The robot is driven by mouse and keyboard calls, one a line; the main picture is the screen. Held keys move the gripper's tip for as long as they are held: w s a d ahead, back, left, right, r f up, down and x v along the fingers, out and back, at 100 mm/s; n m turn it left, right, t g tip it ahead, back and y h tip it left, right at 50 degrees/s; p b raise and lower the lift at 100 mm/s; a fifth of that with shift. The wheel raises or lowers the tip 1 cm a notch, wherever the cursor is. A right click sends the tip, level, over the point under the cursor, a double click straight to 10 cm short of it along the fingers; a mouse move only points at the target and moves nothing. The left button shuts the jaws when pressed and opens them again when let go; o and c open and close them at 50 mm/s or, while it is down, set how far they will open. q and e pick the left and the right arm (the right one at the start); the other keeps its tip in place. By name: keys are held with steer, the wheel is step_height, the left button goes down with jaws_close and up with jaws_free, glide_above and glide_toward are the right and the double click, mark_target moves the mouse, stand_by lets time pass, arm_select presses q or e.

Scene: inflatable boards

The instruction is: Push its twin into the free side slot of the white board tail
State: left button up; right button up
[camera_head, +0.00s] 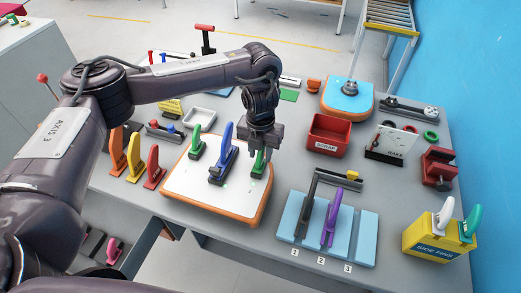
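The white board tail (210,187) with an orange rim lies on the grey table. A green side fin (196,147) stands upright on its left side. A blue fin (221,165) stands in the middle. A matching green fin (258,165) is at the board's right side, directly under my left gripper (260,148). The gripper points down and appears shut on this fin's upper part. The fingers hide much of the fin, and I cannot tell whether its base is fully seated. My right gripper is not in view.
A yellow side-fins box (436,243) holds white and teal fins at right. A blue slotted rack (344,245) holds a black and a purple fin. A red bin (326,140) stands behind. Orange, yellow and red fins (134,158) stand left of the board.

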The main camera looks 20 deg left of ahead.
arm_select(q)
steer(key=shift+o, duration=0.6)
steer(key=shift+r, duration=0.15)
steer(key=shift+r, duration=0.35)
step_height(320, 180, up, 7)
steer(key=shift+f, duration=0.1)
